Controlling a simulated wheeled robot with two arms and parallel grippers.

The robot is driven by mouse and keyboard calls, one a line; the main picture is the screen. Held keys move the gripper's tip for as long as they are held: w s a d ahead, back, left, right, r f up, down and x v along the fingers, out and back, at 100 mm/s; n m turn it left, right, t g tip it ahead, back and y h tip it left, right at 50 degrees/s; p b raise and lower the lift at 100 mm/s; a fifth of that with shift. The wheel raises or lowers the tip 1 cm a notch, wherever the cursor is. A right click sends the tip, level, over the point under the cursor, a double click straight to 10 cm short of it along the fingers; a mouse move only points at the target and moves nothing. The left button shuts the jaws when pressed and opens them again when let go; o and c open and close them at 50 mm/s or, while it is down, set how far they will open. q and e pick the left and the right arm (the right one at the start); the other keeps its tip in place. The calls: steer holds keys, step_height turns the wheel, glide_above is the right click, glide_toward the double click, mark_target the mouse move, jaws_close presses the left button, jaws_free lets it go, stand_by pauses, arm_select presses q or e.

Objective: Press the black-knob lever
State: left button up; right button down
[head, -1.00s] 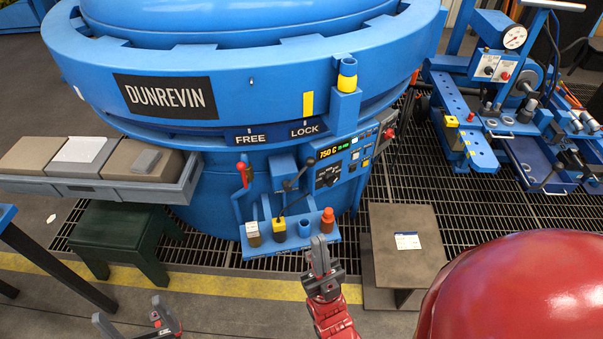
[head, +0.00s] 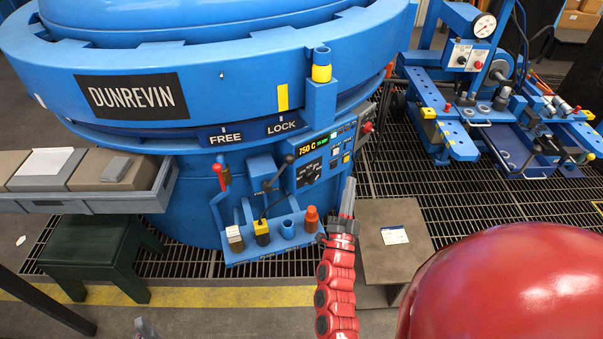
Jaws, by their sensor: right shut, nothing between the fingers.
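The black-knob lever (head: 278,172) stands on the blue furnace front, its dark rod tilted up to the right with a round black knob (head: 289,159) on top. My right gripper (head: 349,185) is shut and empty, pointing up, to the right of the lever and slightly lower in the picture. It is apart from the knob in the picture, in front of the furnace's right side. A red-handled lever (head: 219,172) stands left of the black-knob one. A scrap of my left gripper (head: 146,328) shows at the bottom edge; its jaws cannot be made out.
A blue shelf (head: 240,257) under the lever holds a yellow block (head: 262,232), a blue cup (head: 287,228) and an orange bottle (head: 311,219). A control panel (head: 322,160) is close to the right. A brown stand (head: 385,250) stands right of my gripper.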

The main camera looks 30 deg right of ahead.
steer(key=w+d+f+m+g+y+b, duration=0.1)
steer(key=w+d+f+m+y+b, duration=0.15)
steer(key=f, duration=0.35)
steer(key=w+d+f+m+g+y+b, duration=0.1)
steer(key=w+d+f+m+g+y, duration=0.2)
steer(key=f, duration=0.4)
steer(key=w+a+r+t+y+b, duration=0.2)
steer(key=w+a+t+y+b, duration=0.1)
steer(key=y, duration=0.4)
steer(key=shift+w+a+n+t+y, duration=0.35)
steer(key=shift+w+a+t, duration=0.3)
steer(key=shift+a, duration=0.55)
steer(key=shift+w, duration=0.15)
steer(key=w+a+r, duration=0.1)
steer(key=w+a, duration=0.1)
steer(key=w, duration=0.9)
steer(key=shift+a+r+p, duration=0.15)
steer(key=shift+a+p, duration=0.05)
steer(key=shift+p, duration=0.15)
